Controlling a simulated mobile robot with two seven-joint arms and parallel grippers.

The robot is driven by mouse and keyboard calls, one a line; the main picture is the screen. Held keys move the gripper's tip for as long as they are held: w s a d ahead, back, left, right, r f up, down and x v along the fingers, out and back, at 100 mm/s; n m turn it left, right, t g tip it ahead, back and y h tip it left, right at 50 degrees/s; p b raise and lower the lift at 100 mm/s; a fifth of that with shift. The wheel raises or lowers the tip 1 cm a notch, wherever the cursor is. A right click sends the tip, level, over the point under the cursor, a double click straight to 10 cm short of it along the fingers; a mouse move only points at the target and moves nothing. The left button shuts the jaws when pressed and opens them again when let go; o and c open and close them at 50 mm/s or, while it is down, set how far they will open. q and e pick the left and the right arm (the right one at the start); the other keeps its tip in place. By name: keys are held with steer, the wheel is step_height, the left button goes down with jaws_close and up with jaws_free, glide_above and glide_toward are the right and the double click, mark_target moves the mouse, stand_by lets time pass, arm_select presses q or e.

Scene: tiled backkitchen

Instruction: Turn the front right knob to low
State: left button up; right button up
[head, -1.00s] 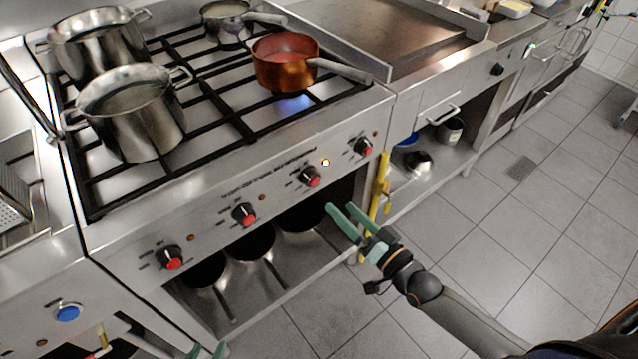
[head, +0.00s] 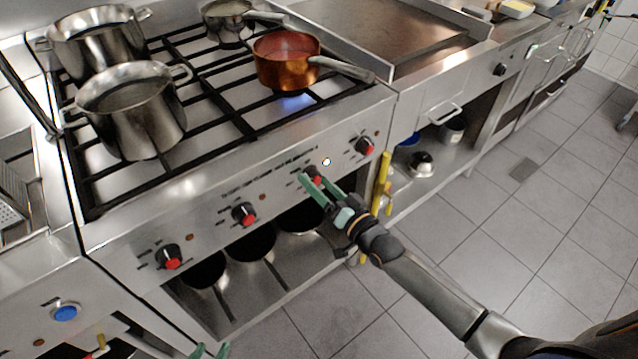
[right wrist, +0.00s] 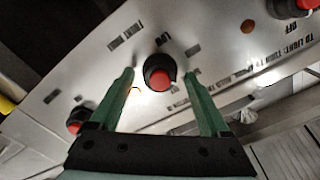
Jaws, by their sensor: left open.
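The stove front has a row of red-and-black knobs. My right gripper (head: 322,182) is open at the third knob from the left (head: 316,173). In the right wrist view this knob (right wrist: 158,76) lies between the open green fingers (right wrist: 158,84), with a visible gap on both sides. Printed marks surround it, and a small lit indicator (head: 326,161) is beside it. A blue flame (head: 295,101) burns under the copper saucepan (head: 287,66) at the front right of the hob. My left gripper (head: 209,351) shows only its green tips at the bottom edge, away from the knobs.
Other knobs are the rightmost (head: 364,146), the second (head: 245,214) and the leftmost (head: 168,257). A yellow pipe (head: 381,184) stands right of the stove front. Steel pots (head: 130,115) stand on the hob's left. The tiled floor (head: 500,240) to the right is clear.

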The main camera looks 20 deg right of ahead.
jaws_close()
stand_by(0.4)
